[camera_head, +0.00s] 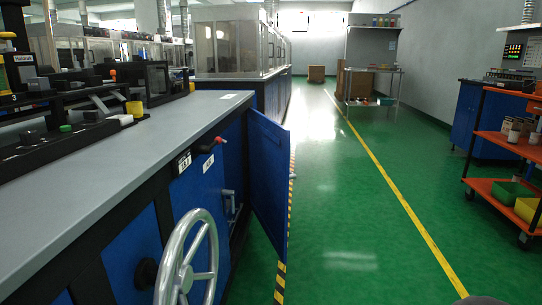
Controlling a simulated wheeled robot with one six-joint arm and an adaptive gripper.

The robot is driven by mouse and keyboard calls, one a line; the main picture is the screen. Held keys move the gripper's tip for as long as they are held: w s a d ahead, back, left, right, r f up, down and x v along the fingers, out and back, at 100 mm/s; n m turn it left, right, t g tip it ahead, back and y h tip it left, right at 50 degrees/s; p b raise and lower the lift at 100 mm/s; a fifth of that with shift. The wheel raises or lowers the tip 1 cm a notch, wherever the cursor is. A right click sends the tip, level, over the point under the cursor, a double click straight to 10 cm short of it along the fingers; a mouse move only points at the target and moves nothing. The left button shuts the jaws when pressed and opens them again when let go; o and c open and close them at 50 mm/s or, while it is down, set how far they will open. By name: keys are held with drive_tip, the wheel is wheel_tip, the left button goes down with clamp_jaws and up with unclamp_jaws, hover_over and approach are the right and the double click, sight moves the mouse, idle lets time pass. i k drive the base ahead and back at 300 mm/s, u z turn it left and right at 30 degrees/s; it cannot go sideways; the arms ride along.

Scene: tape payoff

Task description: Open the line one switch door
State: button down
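A blue door panel (268,185) stands swung out from the front of the long grey-topped machine bench (95,155), reaching into the aisle. Closer to me, a blue front panel (197,190) with two small white labels (184,161) is flush with the bench front. The labels are too small to read surely, so I cannot tell which door is line one. A red-knobbed black switch handle (217,142) sticks out above this panel. A small metal handle (230,203) is at its right edge.
A silver handwheel (187,262) juts from the bench front at the bottom. An orange cart (500,150) with bins stands at right. A grey metal table (372,90) is farther back. The green floor (345,215) between is clear, with a yellow line.

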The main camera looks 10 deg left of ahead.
sight(269, 141)
drive_tip(key=z, duration=0.4)
drive_tip(key=k, duration=0.2)
drive_tip(key=u, duration=0.95)
drive_tip(key=i, duration=1.35)
drive_tip(key=z, duration=0.9)
